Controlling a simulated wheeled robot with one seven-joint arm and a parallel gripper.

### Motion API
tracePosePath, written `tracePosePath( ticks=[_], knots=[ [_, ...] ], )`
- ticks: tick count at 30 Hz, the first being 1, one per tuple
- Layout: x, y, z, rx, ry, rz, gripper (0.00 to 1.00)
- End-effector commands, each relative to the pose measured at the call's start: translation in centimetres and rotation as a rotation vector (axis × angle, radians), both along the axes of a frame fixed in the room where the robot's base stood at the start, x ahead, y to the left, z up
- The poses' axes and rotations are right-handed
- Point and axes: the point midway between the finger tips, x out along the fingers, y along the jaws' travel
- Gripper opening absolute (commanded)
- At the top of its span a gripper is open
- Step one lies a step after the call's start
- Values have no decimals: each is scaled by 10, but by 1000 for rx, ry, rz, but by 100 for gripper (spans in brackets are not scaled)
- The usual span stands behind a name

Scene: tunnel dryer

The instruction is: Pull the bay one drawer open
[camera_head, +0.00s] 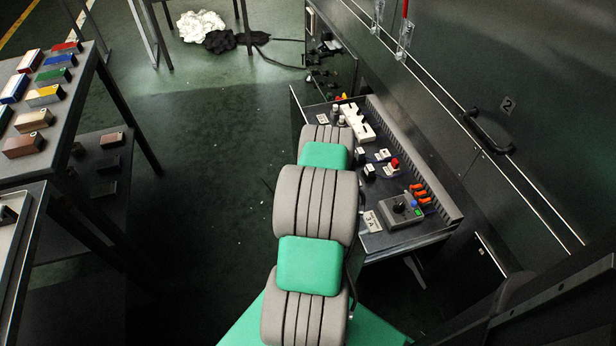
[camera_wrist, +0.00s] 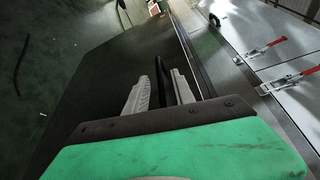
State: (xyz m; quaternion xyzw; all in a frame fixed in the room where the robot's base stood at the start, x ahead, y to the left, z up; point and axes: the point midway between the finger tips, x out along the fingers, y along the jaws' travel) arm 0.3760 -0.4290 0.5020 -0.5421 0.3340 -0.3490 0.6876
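In the wrist view, my gripper (camera_wrist: 160,76) has its two pale fingers apart, with a dark bar (camera_wrist: 163,82) between them. Narrow gaps seem to show on both sides of the bar, so I see no firm contact. The bar looks like a handle beside a large dark panel (camera_wrist: 95,85). In the head view, my arm covers the gripper and the bar. A dark, open-topped tray (camera_head: 411,240) juts out from the cabinet, to the right of my arm. I cannot tell for sure whether it is the bay one drawer.
The tray bears a grey control box (camera_head: 400,211), orange clips (camera_head: 421,194) and a white block (camera_head: 357,122). The cabinet door marked 2 (camera_head: 507,105) has a black handle (camera_head: 487,131). A rack with coloured blocks (camera_head: 52,95) stands left. Floor between is clear.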

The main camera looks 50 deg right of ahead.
Motion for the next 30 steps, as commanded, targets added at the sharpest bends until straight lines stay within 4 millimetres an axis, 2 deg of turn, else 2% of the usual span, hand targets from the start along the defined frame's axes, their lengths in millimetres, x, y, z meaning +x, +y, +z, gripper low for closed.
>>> tracePosePath(
  ticks=[9,17,26,28,30],
  knots=[
    [-23,37,4,-1,-1,0,30],
    [-30,48,4,-1,0,0,30],
    [-30,48,5,-1,1,1,30],
    [-22,48,11,-4,13,22,30],
    [-1,50,26,-14,52,82,30]
  ],
)
